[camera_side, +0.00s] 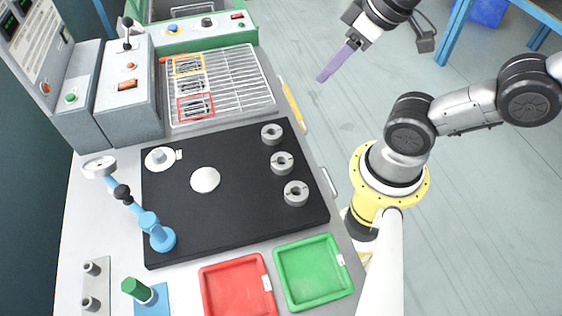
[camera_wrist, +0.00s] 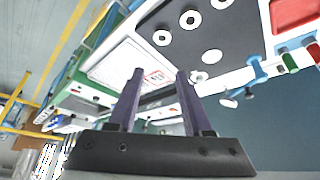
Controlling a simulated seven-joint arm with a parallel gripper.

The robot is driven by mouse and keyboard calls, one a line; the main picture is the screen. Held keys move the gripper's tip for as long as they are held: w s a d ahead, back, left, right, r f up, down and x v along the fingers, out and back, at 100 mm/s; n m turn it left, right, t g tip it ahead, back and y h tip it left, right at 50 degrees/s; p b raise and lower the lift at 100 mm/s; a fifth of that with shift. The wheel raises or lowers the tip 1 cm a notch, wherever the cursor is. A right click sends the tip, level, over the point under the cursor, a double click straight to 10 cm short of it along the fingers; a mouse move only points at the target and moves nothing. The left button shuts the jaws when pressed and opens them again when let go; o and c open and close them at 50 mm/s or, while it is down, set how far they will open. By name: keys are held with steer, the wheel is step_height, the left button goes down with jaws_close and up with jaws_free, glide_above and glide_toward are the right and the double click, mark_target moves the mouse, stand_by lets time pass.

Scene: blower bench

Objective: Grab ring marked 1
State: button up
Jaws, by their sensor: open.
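Three grey metal rings stand in a row along the right side of a black mat (camera_side: 235,225) in the side view: a far ring (camera_side: 271,134), a middle ring (camera_side: 282,163) and a near ring (camera_side: 295,194). They also show at the top of the wrist view, where one ring (camera_wrist: 190,19) is the middle of the row. Their markings are too small to read, so I cannot tell which is marked 1. My gripper (camera_side: 322,77), with purple fingers, is raised right of the bench, apart from the rings. In the wrist view my gripper (camera_wrist: 160,73) is open and empty.
A white disc (camera_side: 205,180) and a flanged part (camera_side: 159,158) lie on the mat. A blue gauge stand (camera_side: 162,238) is at its left. Red (camera_side: 238,290) and green (camera_side: 312,272) trays sit in front. A wire rack (camera_side: 240,85) and control boxes (camera_side: 127,90) are behind.

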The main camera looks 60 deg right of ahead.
steer(key=shift+o, duration=0.3)
steer(key=o, duration=0.6)
steer(key=n+g, duration=0.6)
steer(key=n, duration=0.8)
glide_above(284, 155)
steer(key=a, duration=0.1)
step_height(284, 155, down, 9)
steer(key=f, duration=1.3)
steer(key=shift+s+f, duration=0.2)
